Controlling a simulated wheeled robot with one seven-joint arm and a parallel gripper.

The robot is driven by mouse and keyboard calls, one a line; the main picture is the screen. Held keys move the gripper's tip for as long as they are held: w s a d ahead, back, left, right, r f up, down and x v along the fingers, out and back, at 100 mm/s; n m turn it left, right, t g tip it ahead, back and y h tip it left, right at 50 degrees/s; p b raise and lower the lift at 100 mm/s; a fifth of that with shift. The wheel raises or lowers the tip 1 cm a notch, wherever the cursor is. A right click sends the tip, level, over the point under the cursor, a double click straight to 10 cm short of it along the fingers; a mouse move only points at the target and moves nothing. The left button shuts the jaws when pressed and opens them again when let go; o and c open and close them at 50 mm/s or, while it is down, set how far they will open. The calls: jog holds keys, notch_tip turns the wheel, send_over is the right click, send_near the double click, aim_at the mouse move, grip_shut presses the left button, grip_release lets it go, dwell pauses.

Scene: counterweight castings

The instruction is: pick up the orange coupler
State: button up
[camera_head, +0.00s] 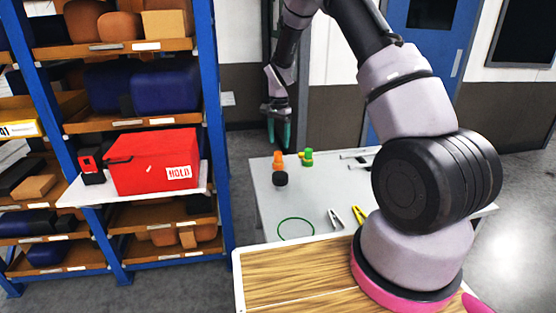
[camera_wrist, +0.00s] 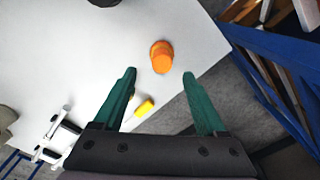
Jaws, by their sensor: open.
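The orange coupler (camera_head: 278,160) stands on the light grey table, near its far left edge. In the wrist view the orange coupler (camera_wrist: 161,57) shows between and just beyond the fingertips, apart from both. My gripper (camera_head: 279,128) hangs above and behind the coupler in the head view, pointing down. In the wrist view my gripper (camera_wrist: 160,75) has its two green fingers spread, with nothing between them.
A black round piece (camera_head: 280,179) sits just in front of the coupler, and a green fitting (camera_head: 307,157) stands to its right. A green ring (camera_head: 296,229) and a yellow clip (camera_head: 358,214) lie nearer. A blue-framed shelf with a red box (camera_head: 150,160) stands left.

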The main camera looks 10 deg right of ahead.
aim_at(278, 152)
jog(key=shift+w+a+f, duration=0.1)
jog(key=shift+f, duration=3.05)
grip_shut()
